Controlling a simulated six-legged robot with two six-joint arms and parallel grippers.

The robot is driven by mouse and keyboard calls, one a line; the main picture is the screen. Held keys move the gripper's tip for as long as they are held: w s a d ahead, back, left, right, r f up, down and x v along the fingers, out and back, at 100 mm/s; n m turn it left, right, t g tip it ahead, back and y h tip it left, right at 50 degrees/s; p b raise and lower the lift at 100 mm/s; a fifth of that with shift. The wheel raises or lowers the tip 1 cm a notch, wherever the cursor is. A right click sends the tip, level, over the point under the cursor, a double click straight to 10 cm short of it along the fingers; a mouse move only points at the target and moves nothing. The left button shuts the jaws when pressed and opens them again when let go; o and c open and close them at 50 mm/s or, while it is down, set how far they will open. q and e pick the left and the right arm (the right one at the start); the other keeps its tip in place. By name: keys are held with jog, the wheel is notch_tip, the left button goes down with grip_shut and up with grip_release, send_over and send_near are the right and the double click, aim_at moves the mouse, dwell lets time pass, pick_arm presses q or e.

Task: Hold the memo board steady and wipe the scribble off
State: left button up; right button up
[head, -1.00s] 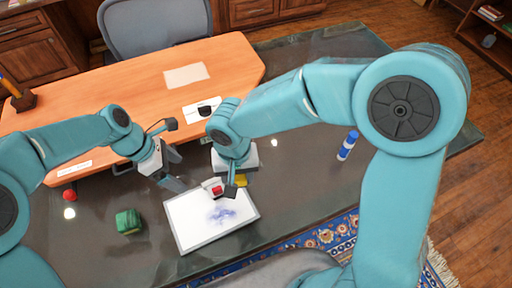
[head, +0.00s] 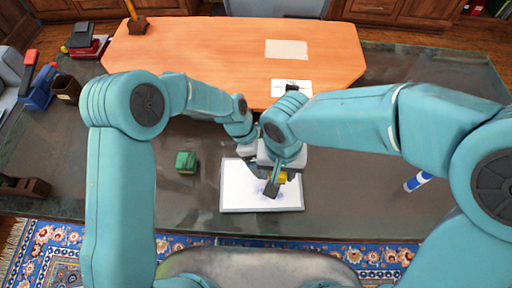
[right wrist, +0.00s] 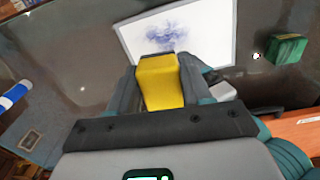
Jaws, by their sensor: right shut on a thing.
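The white memo board (head: 235,195) lies flat on the dark glass desk, with a faint blue scribble partly behind my right gripper in the head view. The scribble (right wrist: 172,36) shows clearly in the right wrist view, near the middle of the board. My right gripper (head: 276,184) is over the board's right half, shut on a yellow block (right wrist: 162,82). The block also shows in the head view (head: 283,177); whether it touches the board I cannot tell.
A green block (head: 186,162) sits left of the board. A blue-and-white bottle or marker (head: 417,181) lies to the right. A wooden desk section (head: 210,60) with papers is behind. A brown cup (head: 67,88) and a blue-red item (head: 40,88) stand far left.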

pick_arm(q)
jog(key=shift+s+d+f, duration=0.1)
jog(key=shift+f, duration=0.2)
jog(key=c, duration=1.2)
jog(key=shift+o, duration=0.2)
